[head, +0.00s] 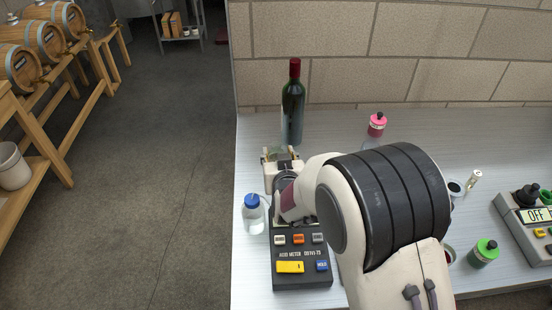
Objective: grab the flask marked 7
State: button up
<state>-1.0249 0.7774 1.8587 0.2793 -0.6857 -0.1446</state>
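Several small flasks stand on the pale bench (345,125). One is a clear flask (254,219) with a blue cap, left of the acid meter. A pink-capped flask (376,130) is at the back, partly hidden by my arm. A green-capped flask (483,254) is at the front right. I cannot read a 7 on any of them. My gripper (281,155) is over the left part of the bench, just in front of the wine bottle, beyond the acid meter. My wrist covers much of it, so its opening and anything between the fingers cannot be made out.
A dark wine bottle (293,104) with a red top stands upright behind my gripper. The black acid meter (302,262) lies in front of it. A grey device (529,222) reading OFF sits at the right. A small vial (474,180) stands right of my arm.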

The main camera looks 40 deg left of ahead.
aim_at(276, 146)
jog(key=shift+w+a+f, duration=0.15)
jog(key=shift+w+a, duration=0.1)
jog(key=shift+a, duration=0.05)
jog(key=shift+x, duration=2.6)
grip_shut()
